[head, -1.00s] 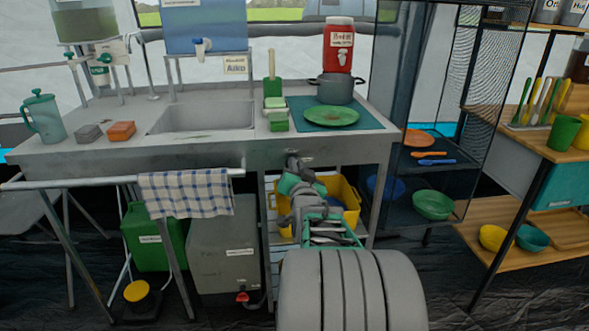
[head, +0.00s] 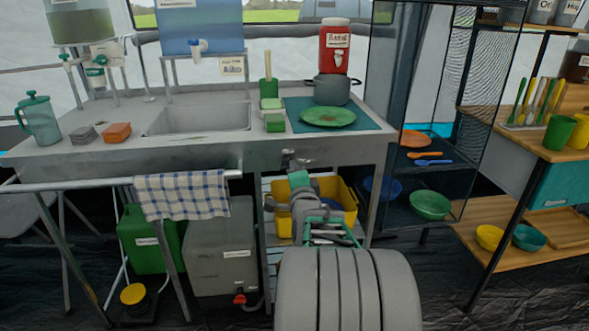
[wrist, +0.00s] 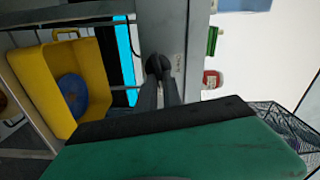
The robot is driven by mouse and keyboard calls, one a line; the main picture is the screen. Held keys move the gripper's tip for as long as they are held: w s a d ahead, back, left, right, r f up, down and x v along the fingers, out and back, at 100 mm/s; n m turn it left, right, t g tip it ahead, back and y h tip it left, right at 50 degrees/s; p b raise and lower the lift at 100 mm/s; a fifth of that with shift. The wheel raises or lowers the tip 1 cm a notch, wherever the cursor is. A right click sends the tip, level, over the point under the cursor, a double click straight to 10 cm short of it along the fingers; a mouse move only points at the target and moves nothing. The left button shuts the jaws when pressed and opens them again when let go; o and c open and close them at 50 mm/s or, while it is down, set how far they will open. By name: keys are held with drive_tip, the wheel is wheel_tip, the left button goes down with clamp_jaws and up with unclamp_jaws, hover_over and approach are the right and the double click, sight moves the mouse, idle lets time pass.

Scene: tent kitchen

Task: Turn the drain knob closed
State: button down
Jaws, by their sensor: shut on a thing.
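The drain knob (wrist: 154,64) is a small dark knob on the grey front panel of the sink unit, beside a small printed label. My gripper (wrist: 160,75) has its two dark fingers closed around it in the wrist view, and they cover part of it. In the head view my gripper (head: 293,161) meets the front panel below the counter's edge, right of the basin. The knob is mostly hidden there, and I cannot read its turn angle. The sink basin (head: 200,119) is set in the grey counter.
A yellow bin (head: 344,192) stands on the shelf under the counter, close to my arm. A checked towel (head: 183,195) hangs on the rail to the left, before a grey tank (head: 222,240). A mesh cabinet (head: 455,110) stands at the right.

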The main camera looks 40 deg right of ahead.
drive_tip(key=shift+f+m, duration=0.1)
drive_tip(key=shift+m, duration=0.9)
drive_tip(key=c, duration=1.5)
unclamp_jaws()
drive_tip(key=p+v, duration=0.2)
drive_tip(key=v, duration=0.5)
drive_tip(key=shift+s+a, duration=0.25)
